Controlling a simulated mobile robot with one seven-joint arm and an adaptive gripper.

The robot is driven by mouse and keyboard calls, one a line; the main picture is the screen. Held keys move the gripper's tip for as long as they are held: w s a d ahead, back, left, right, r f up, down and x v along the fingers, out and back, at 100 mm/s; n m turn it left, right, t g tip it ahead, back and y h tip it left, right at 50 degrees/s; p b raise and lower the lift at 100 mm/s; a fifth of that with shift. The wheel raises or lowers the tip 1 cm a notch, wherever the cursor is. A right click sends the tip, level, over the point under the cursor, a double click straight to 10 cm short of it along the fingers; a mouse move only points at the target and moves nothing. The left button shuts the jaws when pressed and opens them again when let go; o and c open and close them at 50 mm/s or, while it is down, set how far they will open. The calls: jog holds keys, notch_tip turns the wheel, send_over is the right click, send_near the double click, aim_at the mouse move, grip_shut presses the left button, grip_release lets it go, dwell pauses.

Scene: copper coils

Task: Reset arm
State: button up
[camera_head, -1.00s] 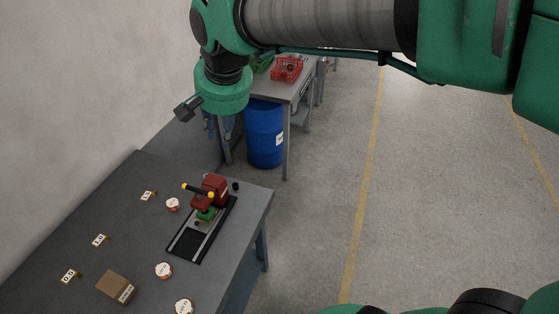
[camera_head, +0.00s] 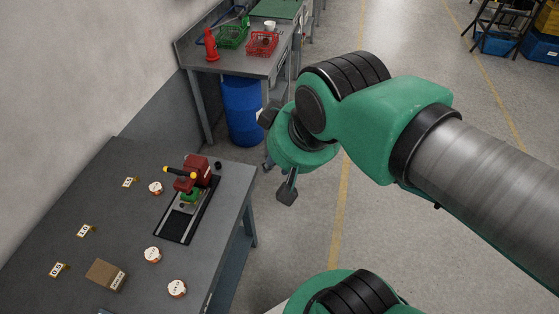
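My gripper (camera_head: 278,182) hangs at the end of my green and grey arm, to the right of the near grey table (camera_head: 130,200). It is over the floor beside the table's far right corner, apart from everything on the table. Two dark finger parts show below the green wrist, one at the left and one lower down. They look spread, with nothing seen between them, but the wrist hides part of the gripper.
On the near table are a red vise device (camera_head: 192,176) on a black base, copper coils (camera_head: 153,255) with white labels, number cards (camera_head: 86,231) and a cardboard box (camera_head: 106,275). Behind stand a blue barrel (camera_head: 242,112) and a second table with a red basket (camera_head: 262,43). Open floor lies right.

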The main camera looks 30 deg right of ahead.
jog(key=shift+f, duration=0.15)
notch_tip(320, 180, down, 5)
jog(key=b, duration=0.5)
jog(key=shift+f+b, duration=0.2)
jog(key=shift+b, duration=0.1)
jog(key=shift+o, duration=0.2)
jog(key=shift+r, duration=0.1)
dwell(1.3)
